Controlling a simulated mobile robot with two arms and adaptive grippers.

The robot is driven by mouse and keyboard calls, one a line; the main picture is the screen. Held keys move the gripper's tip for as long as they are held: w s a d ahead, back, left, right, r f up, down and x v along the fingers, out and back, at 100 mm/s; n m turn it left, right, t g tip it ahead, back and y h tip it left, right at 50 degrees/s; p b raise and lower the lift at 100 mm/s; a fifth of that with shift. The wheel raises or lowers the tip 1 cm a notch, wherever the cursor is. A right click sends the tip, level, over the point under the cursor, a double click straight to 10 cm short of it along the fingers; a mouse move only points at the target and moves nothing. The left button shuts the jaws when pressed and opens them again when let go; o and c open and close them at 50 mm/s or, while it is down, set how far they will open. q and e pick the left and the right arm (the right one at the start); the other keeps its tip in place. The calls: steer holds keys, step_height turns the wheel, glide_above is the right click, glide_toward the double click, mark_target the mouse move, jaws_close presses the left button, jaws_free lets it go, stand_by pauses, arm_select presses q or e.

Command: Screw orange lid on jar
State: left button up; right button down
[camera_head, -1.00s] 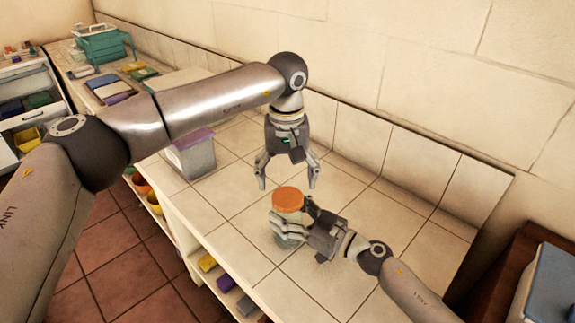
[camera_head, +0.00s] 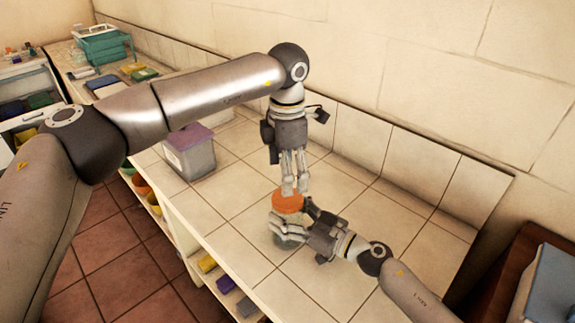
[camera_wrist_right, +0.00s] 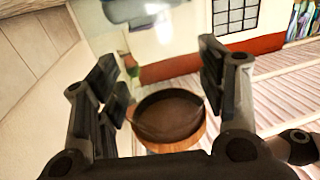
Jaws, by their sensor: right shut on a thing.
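The orange lid (camera_head: 287,204) sits on top of the clear jar (camera_head: 288,243), which stands on the tiled counter; whether its thread is engaged does not show. My right gripper (camera_head: 281,226) comes in from the right and is shut around the jar, just below the lid. My left gripper (camera_head: 289,192) points straight down over the lid. Its fingertips overlap the lid's far edge; I cannot tell whether they touch it or how far apart they are. The right wrist view shows a round brown thing with a dark top (camera_wrist_right: 170,120) between my right gripper's fingers.
A grey bin with a purple lid (camera_head: 190,150) stands on the counter (camera_head: 225,210) to the left. The tiled wall runs behind. A teal crate (camera_head: 103,44) is far left. A blue-lidded box (camera_head: 552,290) is at the right edge. Counter around the jar is clear.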

mark_target(287, 198)
arm_select(q)
steer(key=n, duration=0.7)
steer(key=shift+r, duration=0.3)
steer(key=n, duration=0.3)
steer(key=shift+r+n, duration=0.15)
steer(key=shift+n, duration=0.15)
steer(key=n, duration=0.4)
steer(key=shift+r, duration=0.15)
steer(key=shift+f, duration=4.05)
